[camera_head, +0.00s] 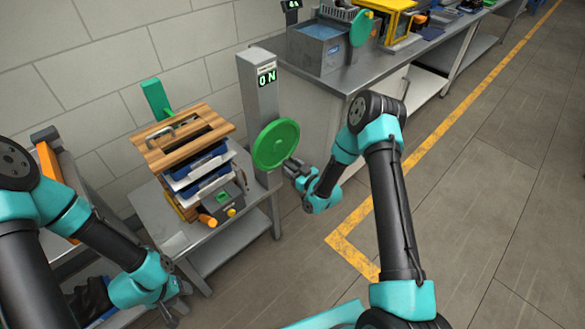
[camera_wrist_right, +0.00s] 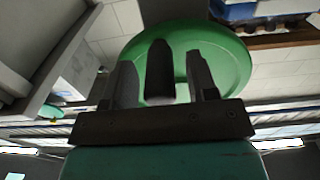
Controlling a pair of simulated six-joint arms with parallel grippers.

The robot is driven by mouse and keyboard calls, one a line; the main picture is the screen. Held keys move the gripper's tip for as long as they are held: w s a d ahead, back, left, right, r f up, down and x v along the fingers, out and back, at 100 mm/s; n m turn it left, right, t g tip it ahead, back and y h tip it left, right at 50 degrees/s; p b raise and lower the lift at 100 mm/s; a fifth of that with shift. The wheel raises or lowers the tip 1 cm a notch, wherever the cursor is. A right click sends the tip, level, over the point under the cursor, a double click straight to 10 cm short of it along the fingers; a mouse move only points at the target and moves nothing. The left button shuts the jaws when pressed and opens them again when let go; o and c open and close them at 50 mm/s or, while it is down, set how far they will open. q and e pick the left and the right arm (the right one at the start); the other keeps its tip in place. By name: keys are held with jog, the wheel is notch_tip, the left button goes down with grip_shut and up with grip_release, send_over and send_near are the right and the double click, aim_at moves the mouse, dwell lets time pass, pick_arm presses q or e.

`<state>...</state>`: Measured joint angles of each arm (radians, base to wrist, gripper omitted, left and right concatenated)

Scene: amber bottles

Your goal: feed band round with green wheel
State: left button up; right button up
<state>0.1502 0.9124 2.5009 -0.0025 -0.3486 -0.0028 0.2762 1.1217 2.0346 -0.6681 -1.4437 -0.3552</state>
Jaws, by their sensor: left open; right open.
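The green wheel (camera_head: 276,146) is mounted on a grey post (camera_head: 258,95) whose display reads ON. My right gripper (camera_head: 292,168) is open at the wheel's lower right edge. In the right wrist view the green wheel (camera_wrist_right: 226,52) fills the space behind the open fingers. A dark upright piece (camera_wrist_right: 160,72) stands between the fingers; it may be the wheel's handle, and I cannot tell if it is touched. My left gripper (camera_head: 178,298) is open and low at the lower left, away from the wheel. I cannot make out a band clearly.
A small grey table (camera_head: 240,242) left of the post holds a stack of wooden slats (camera_head: 182,138) and blue trays (camera_head: 200,165). A metal bench (camera_head: 390,62) with a blue-filled tub (camera_head: 322,32) stands behind. Floor to the right is clear.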

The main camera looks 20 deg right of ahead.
jog(key=shift+w+a, duration=0.15)
jog(key=shift+w, duration=0.05)
grip_shut()
dwell(0.5)
